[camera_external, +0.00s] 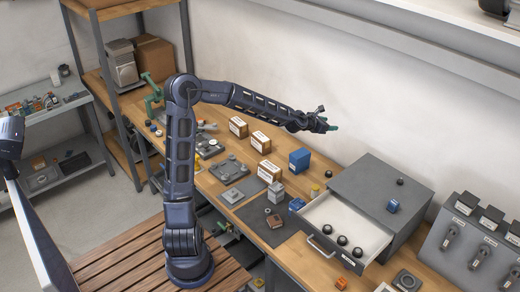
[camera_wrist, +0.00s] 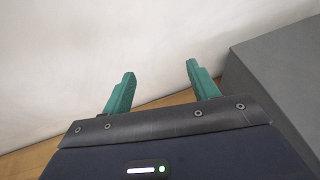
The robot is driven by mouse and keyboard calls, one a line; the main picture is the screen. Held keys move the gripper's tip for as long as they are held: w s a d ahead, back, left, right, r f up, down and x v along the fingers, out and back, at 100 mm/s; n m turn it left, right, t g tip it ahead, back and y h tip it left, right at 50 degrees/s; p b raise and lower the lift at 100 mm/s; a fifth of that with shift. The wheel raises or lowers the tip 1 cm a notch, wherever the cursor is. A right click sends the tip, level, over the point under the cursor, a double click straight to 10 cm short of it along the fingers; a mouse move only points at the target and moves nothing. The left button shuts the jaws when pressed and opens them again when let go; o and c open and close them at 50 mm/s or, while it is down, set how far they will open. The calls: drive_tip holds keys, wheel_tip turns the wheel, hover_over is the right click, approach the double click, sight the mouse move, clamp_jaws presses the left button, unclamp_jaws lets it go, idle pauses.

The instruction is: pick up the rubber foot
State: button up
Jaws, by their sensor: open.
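Small black round pieces that look like rubber feet (camera_external: 342,240) lie in the open drawer (camera_external: 318,211) of a grey cabinet. A similar dark piece (camera_external: 400,182) sits on the cabinet top. I cannot tell which one the task means. My gripper (camera_external: 332,127) is raised at the back near the wall, above and to the left of the cabinet, well apart from these pieces. In the wrist view, its two green fingers (camera_wrist: 160,72) are spread with nothing between them. No rubber foot shows in that view.
The grey cabinet (camera_external: 362,180) also bears a blue item (camera_external: 393,206). A blue box (camera_external: 299,160) and several white-and-brown boxes stand along the back of the wooden bench. A dark mat (camera_external: 262,230) with parts lies left of the drawer. Grey switch units (camera_external: 470,240) stand at right.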

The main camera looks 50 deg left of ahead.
approach(328, 173)
drive_tip(key=x, duration=0.4)
drive_tip(key=shift+w+d+r, duration=0.1)
drive_tip(key=shift+w+f, duration=0.1)
drive_tip(key=shift+f, duration=0.15)
drive_tip(key=shift+x, duration=2.4)
drive_tip(key=c, duration=1)
